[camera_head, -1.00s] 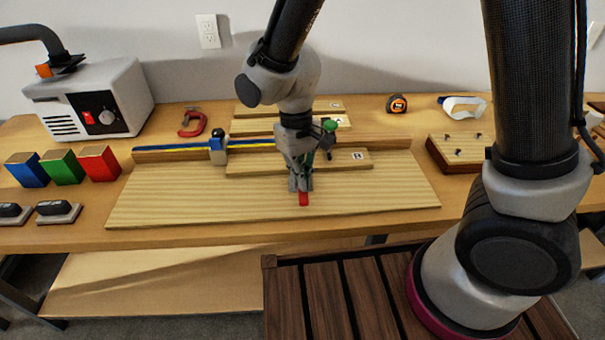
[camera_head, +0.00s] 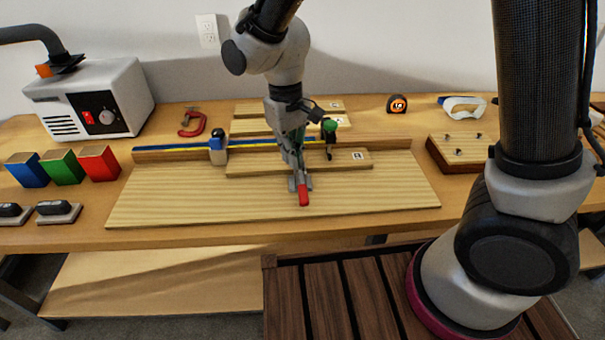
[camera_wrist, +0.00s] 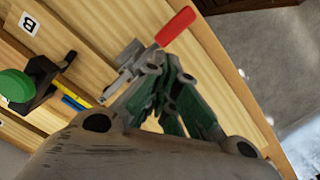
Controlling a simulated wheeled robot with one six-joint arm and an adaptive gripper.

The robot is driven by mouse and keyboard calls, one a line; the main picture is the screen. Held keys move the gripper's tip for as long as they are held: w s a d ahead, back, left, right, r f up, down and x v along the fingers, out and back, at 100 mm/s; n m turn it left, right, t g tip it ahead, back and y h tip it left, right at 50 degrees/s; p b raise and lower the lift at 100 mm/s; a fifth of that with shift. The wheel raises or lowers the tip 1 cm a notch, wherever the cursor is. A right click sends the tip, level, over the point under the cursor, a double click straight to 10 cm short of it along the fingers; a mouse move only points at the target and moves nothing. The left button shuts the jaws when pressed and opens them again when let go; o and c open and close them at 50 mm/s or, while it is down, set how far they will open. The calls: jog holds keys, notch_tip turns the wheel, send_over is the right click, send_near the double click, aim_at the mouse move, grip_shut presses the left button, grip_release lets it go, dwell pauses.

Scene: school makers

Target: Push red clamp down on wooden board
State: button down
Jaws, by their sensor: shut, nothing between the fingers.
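The clamp with a red handle (camera_head: 303,196) stands near the front middle of the wide wooden board (camera_head: 170,195). Its handle points toward the board's front edge and looks low, nearly flat; whether it is fully down I cannot tell. In the wrist view the red handle (camera_wrist: 176,26) extends from the grey metal clamp body (camera_wrist: 130,58). My gripper (camera_head: 296,163) is shut and empty, just behind and above the handle, partly hiding the clamp's rear. Its green-and-grey fingers show in the wrist view (camera_wrist: 178,105); contact with the clamp is unclear.
A labelled wooden strip (camera_head: 260,167) lies on the board behind the clamp. A green-knobbed fixture (camera_head: 329,127) stands close to my gripper's right. A blue-yellow rail (camera_head: 175,150) runs along the back. A red C-clamp (camera_head: 192,124) lies behind it. The board's front right is clear.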

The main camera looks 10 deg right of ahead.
notch_tip(320, 180, up, 9)
jog(key=shift+w+a, duration=0.25)
jog(key=shift+w, duration=0.15)
jog(key=s+d+r+m+t, duration=0.1)
jog(key=s+d+r+m, duration=0.1)
jog(key=d, duration=0.8)
jog(key=s+d+r+m+t, duration=0.1)
jog(key=s+d+r, duration=0.3)
jog(key=d, duration=0.7)
jog(key=s+d+r+m+t, duration=0.2)
jog(key=s+d, duration=0.4)
jog(key=d, duration=0.5)
notch_tip(320, 180, up, 2)
jog(key=shift+s+d+m+t+y, duration=0.2)
jog(key=shift+d+m+t+y, duration=0.1)
jog(key=shift+t, duration=0.4)
